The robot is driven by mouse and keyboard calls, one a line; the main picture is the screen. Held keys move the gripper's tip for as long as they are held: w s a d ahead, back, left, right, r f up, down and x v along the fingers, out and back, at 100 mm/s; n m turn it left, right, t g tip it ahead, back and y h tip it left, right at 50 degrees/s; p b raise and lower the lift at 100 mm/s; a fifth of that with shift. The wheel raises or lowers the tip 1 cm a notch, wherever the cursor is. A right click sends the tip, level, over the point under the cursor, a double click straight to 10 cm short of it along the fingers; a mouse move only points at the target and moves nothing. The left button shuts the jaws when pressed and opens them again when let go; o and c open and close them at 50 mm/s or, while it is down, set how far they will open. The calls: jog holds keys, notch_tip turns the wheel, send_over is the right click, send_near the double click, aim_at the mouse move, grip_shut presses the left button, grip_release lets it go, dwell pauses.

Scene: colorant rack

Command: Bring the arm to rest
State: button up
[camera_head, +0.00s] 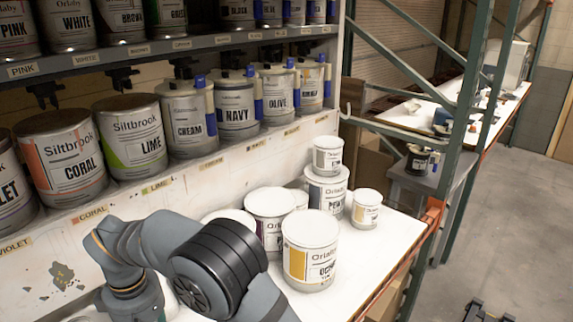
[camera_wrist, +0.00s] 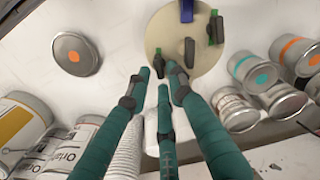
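My arm (camera_head: 215,270) reaches across the bottom of the head view, bent at a dark-ringed joint in front of the white bench. My gripper is outside the head view. In the wrist view my gripper (camera_wrist: 157,72) shows three teal fingers with dark joints. Their tips are apart, and I see nothing held between them. A pale round disc (camera_wrist: 165,30) with dark and blue fittings lies beyond the tips. A white ribbed object (camera_wrist: 127,150) is partly hidden behind the fingers.
A white bench (camera_head: 390,240) holds several cans, including a yellow-label can (camera_head: 310,250) close to my arm. A shelf above holds labelled cans such as CORAL (camera_head: 62,160) and LIME (camera_head: 132,138). A green post (camera_head: 465,110) stands right. Open floor (camera_head: 520,220) lies beyond.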

jog(key=shift+a+n+p, duration=0.1)
jog(key=shift+n+p, duration=0.3)
jog(key=shift+n, duration=0.3)
jog(key=n+p, duration=0.1)
jog(key=n, duration=0.2)
jog(key=shift+f+n, duration=0.1)
jog(key=shift+n, duration=0.8)
